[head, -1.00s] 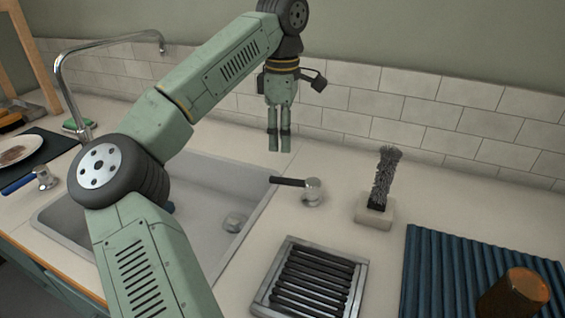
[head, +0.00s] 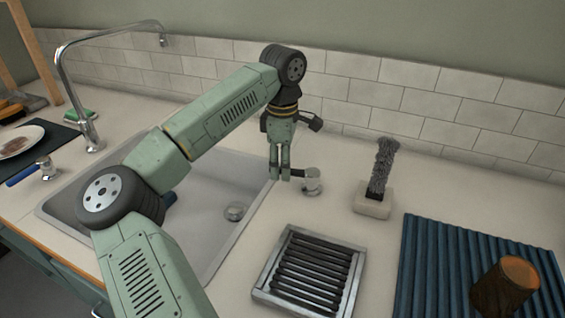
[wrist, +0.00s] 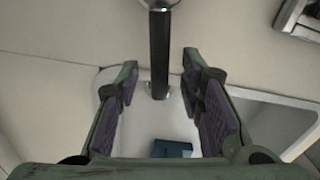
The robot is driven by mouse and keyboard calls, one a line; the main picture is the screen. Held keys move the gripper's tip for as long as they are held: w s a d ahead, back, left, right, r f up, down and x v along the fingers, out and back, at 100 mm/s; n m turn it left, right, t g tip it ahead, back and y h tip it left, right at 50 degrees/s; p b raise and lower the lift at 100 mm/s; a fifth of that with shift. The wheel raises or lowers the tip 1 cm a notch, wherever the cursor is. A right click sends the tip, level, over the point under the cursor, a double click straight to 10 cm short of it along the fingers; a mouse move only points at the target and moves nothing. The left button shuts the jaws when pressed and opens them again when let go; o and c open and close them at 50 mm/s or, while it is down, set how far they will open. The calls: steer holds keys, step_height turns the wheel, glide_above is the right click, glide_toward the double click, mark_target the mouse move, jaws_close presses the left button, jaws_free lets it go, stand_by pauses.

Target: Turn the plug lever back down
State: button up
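The plug lever is a black handle (head: 299,173) on a short metal post (head: 312,186), on the counter at the sink's right edge. Its handle sticks out to the left toward the sink. My gripper (head: 280,178) points down at the handle's free end. In the wrist view the black handle (wrist: 159,50) runs down from the post at the top edge to between my spread fingers (wrist: 162,80). A gap shows on both sides of it. My gripper is open, and I see no contact. In the head view the fingers hide the handle's tip.
The sink (head: 215,240) lies left of the lever, with its drain (head: 235,213) inside. A grey brush in a pale block (head: 371,206) stands to the right. A slatted metal tray (head: 262,295) is in front.

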steer(key=shift+c, duration=0.5)
jaws_close()
